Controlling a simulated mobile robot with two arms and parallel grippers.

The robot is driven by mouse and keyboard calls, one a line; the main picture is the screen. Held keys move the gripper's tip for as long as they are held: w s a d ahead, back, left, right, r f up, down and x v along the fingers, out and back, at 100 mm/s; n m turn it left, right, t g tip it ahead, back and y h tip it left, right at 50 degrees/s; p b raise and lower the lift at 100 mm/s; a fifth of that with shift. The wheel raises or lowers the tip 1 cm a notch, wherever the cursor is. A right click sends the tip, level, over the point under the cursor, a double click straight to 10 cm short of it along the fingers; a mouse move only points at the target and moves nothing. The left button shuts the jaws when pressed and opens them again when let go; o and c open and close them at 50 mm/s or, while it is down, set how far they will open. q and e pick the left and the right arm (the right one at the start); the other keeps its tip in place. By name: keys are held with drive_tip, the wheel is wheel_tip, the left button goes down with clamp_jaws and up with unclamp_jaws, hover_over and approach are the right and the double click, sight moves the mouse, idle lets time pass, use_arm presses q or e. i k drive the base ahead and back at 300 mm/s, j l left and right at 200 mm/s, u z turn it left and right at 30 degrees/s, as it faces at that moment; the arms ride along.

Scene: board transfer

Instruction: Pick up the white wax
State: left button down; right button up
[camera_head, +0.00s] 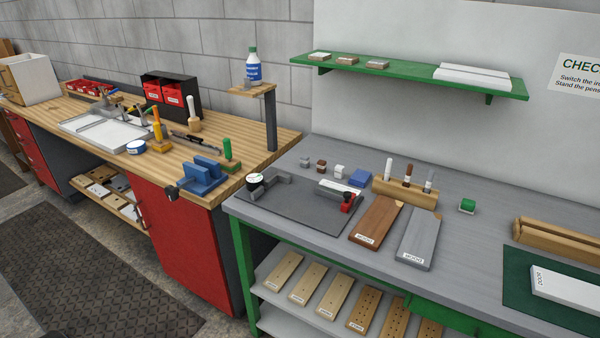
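A small white block (340,171), which looks like the white wax, sits on the grey bench (465,190) behind the dark mat (292,207). A brown block (321,166) and a grey block (305,161) of similar size stand in a row to its left. A blue block (360,178) lies close to its right. Neither of my grippers shows in this view.
A wooden holder (405,193) with three upright sticks stands right of the blocks. A white-labelled tool with a red part (347,201) lies in front. Brown (377,221) and grey (418,239) boards lie nearer. A green shelf (410,74) hangs above.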

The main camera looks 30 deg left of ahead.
sight(339, 171)
drive_tip(key=u, duration=0.75)
drive_tip(key=i+j, duration=0.3)
drive_tip(key=k+u, duration=0.05)
